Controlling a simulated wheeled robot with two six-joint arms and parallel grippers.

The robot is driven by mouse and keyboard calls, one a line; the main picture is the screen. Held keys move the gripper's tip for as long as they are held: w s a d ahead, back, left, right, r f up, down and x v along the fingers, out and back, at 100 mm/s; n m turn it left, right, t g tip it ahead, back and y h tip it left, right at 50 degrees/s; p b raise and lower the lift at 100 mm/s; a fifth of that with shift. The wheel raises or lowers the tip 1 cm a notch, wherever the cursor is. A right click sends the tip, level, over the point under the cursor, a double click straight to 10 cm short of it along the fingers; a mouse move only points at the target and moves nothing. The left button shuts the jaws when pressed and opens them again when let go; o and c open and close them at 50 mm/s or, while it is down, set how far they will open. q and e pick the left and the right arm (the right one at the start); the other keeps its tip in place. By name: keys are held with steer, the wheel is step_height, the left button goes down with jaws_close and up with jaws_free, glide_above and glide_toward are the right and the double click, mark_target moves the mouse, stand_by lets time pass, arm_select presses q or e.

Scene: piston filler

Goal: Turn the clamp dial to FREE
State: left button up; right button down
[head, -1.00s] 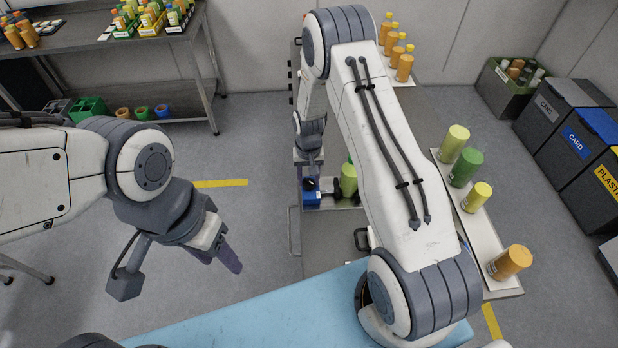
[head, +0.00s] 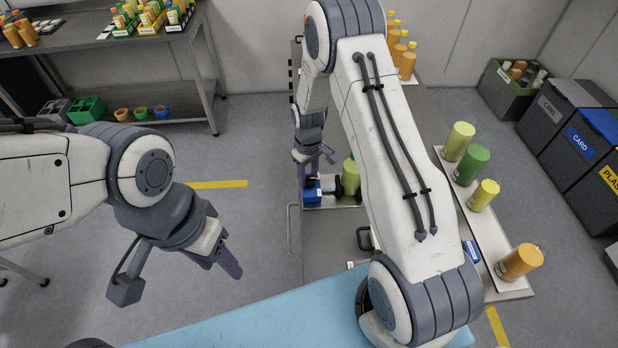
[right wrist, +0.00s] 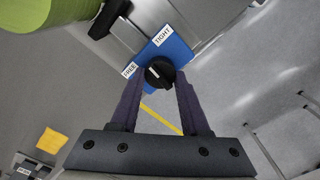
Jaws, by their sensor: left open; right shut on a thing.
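The clamp dial (right wrist: 159,72) is a black round knob with a white mark, on a blue block (right wrist: 176,50) in the right wrist view. A TIGHT label (right wrist: 162,36) and a second label (right wrist: 129,70), apparently FREE, stand beside it. My right gripper (right wrist: 159,80) has its fingertips on both sides of the dial and is shut on it. The white mark lies on the dial's left part, toward the second label. In the head view the blue block (head: 312,194) sits below my right gripper (head: 309,178). My left gripper (head: 230,266) is open and empty over the floor.
A green bottle (head: 351,177) stands right beside the clamp. Several bottles stand on a white strip (head: 475,210) at the right. A light-blue surface (head: 260,318) lies in front. Bins (head: 570,115) stand at far right. Floor left of the clamp is clear.

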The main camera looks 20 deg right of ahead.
mark_target(308, 179)
steer(key=n+b, duration=0.1)
steer(key=n, duration=0.4)
steer(key=shift+s+n+b, duration=0.1)
steer(key=shift+n+b, duration=0.2)
steer(key=shift+b, duration=0.05)
steer(key=shift+a+n+b, duration=0.1)
steer(key=shift+n+b, duration=0.35)
steer(key=shift+n, duration=1.65)
steer(key=shift+c, duration=1.9)
jaws_free()
steer(key=shift+r, duration=0.15)
steer(key=shift+r, duration=0.4)
step_height(308, 179, up, 10)
steer(key=b, duration=0.2)
steer(key=shift+f, duration=0.25)
